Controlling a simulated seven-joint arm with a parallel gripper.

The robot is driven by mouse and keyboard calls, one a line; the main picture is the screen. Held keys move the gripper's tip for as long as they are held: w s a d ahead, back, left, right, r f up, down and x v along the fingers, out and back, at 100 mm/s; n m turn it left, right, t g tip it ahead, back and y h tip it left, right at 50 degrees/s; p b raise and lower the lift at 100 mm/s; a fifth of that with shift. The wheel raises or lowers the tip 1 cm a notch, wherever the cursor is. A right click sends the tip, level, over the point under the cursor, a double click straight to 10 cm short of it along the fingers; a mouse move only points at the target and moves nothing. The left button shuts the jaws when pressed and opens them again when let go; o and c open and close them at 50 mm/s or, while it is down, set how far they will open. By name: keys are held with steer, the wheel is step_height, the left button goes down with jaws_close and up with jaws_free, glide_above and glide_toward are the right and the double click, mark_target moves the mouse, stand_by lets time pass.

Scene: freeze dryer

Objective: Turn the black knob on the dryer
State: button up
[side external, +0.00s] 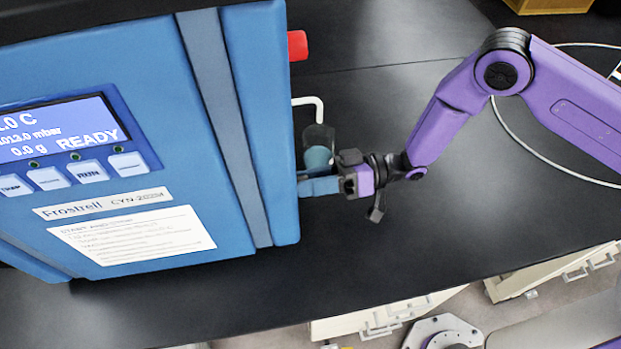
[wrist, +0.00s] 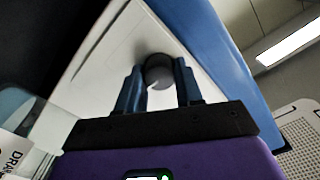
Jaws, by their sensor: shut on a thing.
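The black knob (wrist: 158,72) sits on the pale side panel of the dryer in the wrist view. My gripper (wrist: 158,82) has its two blue fingers on either side of the knob and is shut on it. In the side external view the blue dryer (side external: 235,130) stands at the left. My gripper (side external: 312,187) reaches its right side there, and the knob is hidden. The dryer's display reads READY.
A clear container with blue contents (side external: 318,155) stands close behind my gripper, beside a white bent tube (side external: 312,101). A red part (side external: 297,45) sticks out higher on the dryer's side. The black bench top (side external: 430,230) to the right is mostly clear.

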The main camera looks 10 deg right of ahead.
steer(key=shift+s+n, duration=0.2)
steer(key=shift+n, duration=8.6)
steer(key=o, duration=1)
steer(key=shift+o, duration=0.2)
steer(key=d, duration=1.7)
steer(key=shift+d, duration=0.2)
